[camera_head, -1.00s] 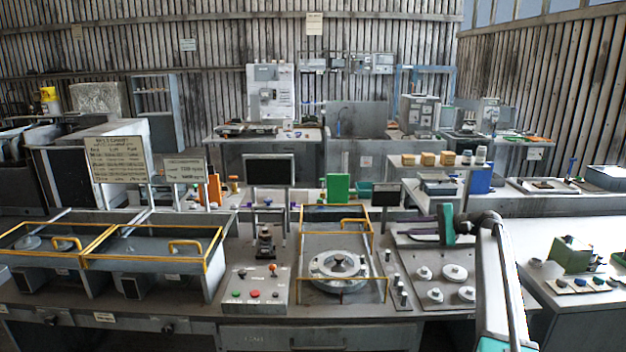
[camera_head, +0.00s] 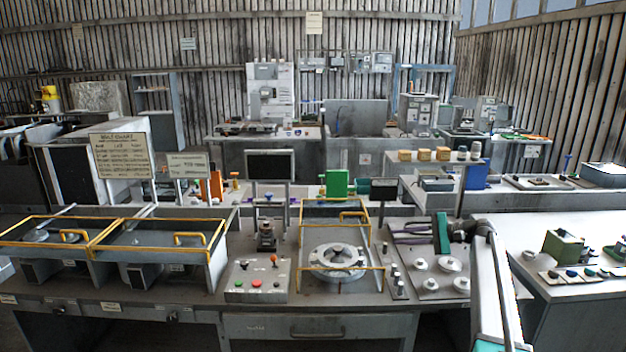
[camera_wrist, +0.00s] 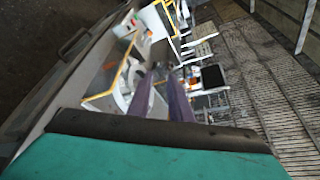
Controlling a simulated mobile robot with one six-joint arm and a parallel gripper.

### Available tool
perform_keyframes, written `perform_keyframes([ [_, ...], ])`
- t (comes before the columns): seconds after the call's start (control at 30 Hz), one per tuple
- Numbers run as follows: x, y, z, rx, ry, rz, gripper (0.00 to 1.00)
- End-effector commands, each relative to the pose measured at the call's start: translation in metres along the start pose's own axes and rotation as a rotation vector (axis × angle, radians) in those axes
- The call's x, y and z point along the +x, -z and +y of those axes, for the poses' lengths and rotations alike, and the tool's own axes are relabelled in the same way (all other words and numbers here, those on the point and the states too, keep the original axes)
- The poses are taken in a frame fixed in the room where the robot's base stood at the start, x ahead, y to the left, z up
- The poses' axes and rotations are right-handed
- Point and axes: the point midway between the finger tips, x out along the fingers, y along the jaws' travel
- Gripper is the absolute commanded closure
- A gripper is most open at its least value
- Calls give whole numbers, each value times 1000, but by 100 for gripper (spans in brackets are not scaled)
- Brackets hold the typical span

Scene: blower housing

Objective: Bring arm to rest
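My arm rises from the lower right of the head view and bends left at its top. My gripper (camera_head: 393,233) extends left from the teal wrist part, above the right-hand plate with round pieces (camera_head: 432,270). Its two dark purple fingers are apart with nothing seen between them. The wrist view shows the same fingers (camera_wrist: 165,82) with a gap between them, tilted over the bench. The round ring-shaped housing (camera_head: 338,262) sits inside the yellow-railed bay, left of my gripper and apart from it.
A button box (camera_head: 257,281) stands left of the bay. Two yellow-railed trays (camera_head: 110,256) are at the left. A green block (camera_head: 337,183) and a small screen (camera_head: 270,166) stand behind. A white side table (camera_head: 590,300) lies right of my arm.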

Motion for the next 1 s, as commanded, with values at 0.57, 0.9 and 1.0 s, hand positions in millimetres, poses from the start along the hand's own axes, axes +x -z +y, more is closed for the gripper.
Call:
perform_keyframes([
  [0.57,84,24,171,25,-198,60,82],
  [0.9,140,21,332,15,-415,90,82],
  [1.0,152,16,380,5,-485,93,82],
])
